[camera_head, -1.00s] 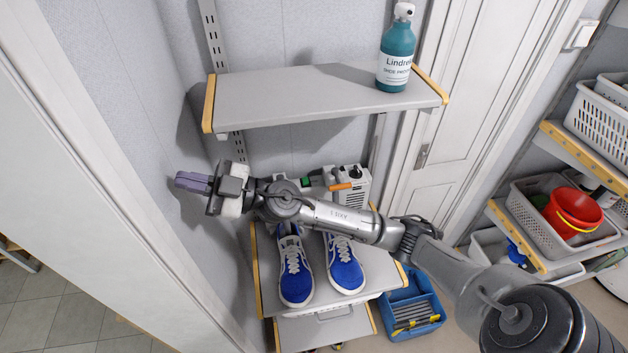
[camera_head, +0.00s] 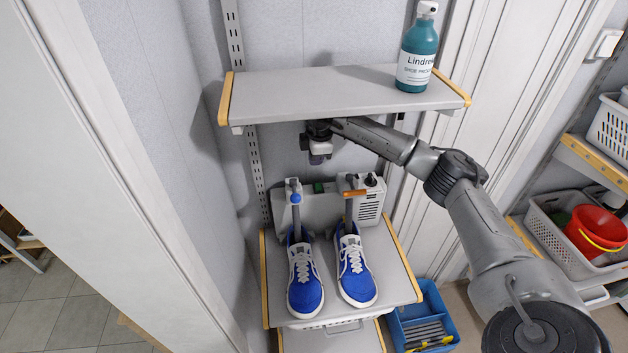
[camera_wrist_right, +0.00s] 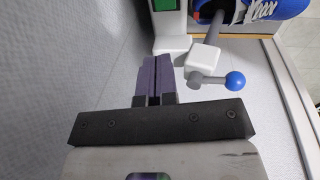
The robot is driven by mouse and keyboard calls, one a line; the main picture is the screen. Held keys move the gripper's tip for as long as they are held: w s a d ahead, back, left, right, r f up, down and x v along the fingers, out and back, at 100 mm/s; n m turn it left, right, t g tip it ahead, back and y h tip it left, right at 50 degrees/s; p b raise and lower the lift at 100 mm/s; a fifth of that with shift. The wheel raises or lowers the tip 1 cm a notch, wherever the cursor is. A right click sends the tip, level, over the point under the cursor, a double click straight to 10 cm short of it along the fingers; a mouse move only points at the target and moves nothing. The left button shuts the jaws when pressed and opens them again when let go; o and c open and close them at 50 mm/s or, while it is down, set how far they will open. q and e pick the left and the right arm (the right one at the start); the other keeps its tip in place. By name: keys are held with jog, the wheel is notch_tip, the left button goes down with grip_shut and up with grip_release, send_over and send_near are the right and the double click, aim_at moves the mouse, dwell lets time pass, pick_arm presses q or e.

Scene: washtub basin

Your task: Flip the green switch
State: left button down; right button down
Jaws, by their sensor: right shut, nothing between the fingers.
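The green switch (camera_head: 318,187) sits on top of a grey-white device (camera_head: 368,207) behind the shoes, on the lower shelf. In the right wrist view the green part (camera_wrist_right: 163,5) shows at the top edge, partly cut off. My right gripper (camera_head: 317,158) hangs under the upper shelf, above and apart from the switch. In the wrist view its purple fingers (camera_wrist_right: 157,70) are shut together and empty, pointing towards the device, below the green part in the picture. My left gripper is not in view.
Two blue shoes (camera_head: 356,271) stand on the lower shelf (camera_head: 395,285), on posts of the device. A blue-ended lever (camera_wrist_right: 234,81) is close right of the fingers. The upper shelf (camera_head: 340,93) holds a teal bottle (camera_head: 417,55) and lies just above my arm.

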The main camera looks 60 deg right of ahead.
aim_at(320, 184)
jog(key=shift+m+g+h, duration=0.3)
jog(key=f, duration=0.2)
jog(key=d+f+p, duration=0.1)
jog(key=f, duration=0.2)
jog(key=d+f, duration=0.1)
jog(key=f, duration=0.2)
jog(key=shift+d+f+p, duration=0.25)
jog(key=shift+p, duration=0.15)
jog(key=shift+d+f, duration=0.1)
jog(key=shift+f, duration=0.55)
jog(key=shift+w, duration=0.1)
